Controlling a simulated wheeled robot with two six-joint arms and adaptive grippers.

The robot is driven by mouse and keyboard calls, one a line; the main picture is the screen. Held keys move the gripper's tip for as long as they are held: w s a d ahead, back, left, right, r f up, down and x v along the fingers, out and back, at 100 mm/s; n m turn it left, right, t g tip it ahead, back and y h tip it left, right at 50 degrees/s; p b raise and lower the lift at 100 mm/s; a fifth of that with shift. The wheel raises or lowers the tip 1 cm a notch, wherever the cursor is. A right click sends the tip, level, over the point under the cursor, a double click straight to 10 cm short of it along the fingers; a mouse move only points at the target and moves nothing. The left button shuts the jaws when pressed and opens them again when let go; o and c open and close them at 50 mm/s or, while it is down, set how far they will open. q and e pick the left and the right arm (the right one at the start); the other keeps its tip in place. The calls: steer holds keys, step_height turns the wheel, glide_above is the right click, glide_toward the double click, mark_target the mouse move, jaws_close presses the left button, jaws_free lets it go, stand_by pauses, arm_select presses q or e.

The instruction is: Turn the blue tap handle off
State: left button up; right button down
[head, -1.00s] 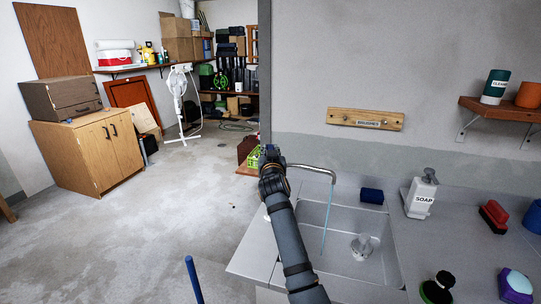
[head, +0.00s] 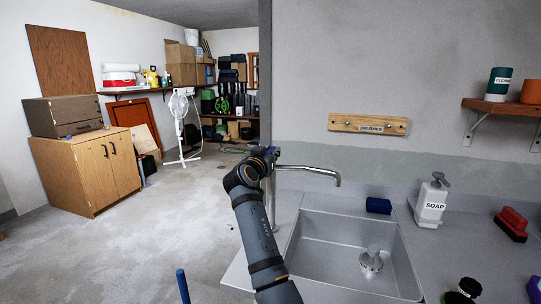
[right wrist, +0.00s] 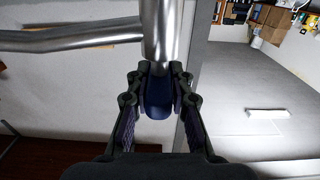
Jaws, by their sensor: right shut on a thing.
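The silver tap (head: 310,171) stands at the sink's left side, its spout reaching right over the basin. No water runs from the spout in the head view. The blue tap handle (right wrist: 158,98) shows in the right wrist view, just below the silver tap body (right wrist: 160,35). My right gripper (right wrist: 160,78) is shut on the blue handle, with one finger on each side of it. In the head view my right gripper (head: 265,155) is at the tap's top, and it hides the handle there. My left gripper is not in view.
A blue sponge (head: 378,205), a soap bottle (head: 431,201) and a red brush (head: 511,223) stand to the right. A wooden brush rack (head: 367,124) hangs on the wall.

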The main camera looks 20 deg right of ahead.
mark_target(271, 150)
steer(key=shift+f, duration=0.25)
steer(key=c, duration=1.2)
jaws_free()
steer(key=shift+r, duration=0.1)
step_height(271, 150, up, 10)
steer(key=shift+r, duration=0.1)
